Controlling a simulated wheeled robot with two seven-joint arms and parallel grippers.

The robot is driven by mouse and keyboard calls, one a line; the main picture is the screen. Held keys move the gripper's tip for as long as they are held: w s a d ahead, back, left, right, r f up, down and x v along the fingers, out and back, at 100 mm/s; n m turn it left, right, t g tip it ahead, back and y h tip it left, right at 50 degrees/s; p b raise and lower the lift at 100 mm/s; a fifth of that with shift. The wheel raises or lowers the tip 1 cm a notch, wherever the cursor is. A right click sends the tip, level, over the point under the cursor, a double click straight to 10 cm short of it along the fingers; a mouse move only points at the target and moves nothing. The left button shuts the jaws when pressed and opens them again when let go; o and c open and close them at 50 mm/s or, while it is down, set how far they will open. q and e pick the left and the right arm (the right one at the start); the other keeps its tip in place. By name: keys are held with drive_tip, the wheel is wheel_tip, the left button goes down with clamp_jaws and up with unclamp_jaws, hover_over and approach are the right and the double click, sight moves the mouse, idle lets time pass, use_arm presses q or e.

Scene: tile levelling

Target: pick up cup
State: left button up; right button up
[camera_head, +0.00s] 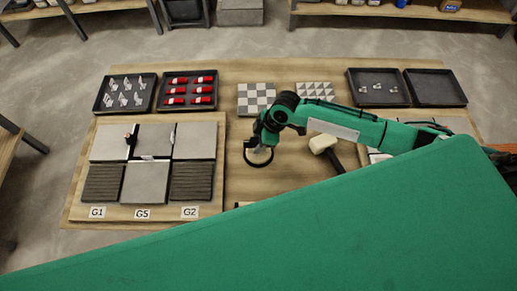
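My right arm reaches in from the right, and its gripper (257,147) points down over the middle of the wooden board. A round thing with a dark rim and paler inside, probably the cup (258,160), is directly below the gripper. The gripper covers its upper part. The fingers are too small and hidden to tell whether they are open or shut, or whether they touch it. My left gripper is not in view.
Tiles (144,183) lie on a panel at left, marked G1, G5 and G2. Behind are trays of clips (125,92), red pieces (190,89) and small parts (378,87), and an empty tray (435,88). A pale-headed mallet (323,144) lies by my arm. A large green surface blocks the foreground.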

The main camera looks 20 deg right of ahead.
clamp_jaws()
drive_tip(key=shift+r, duration=0.1)
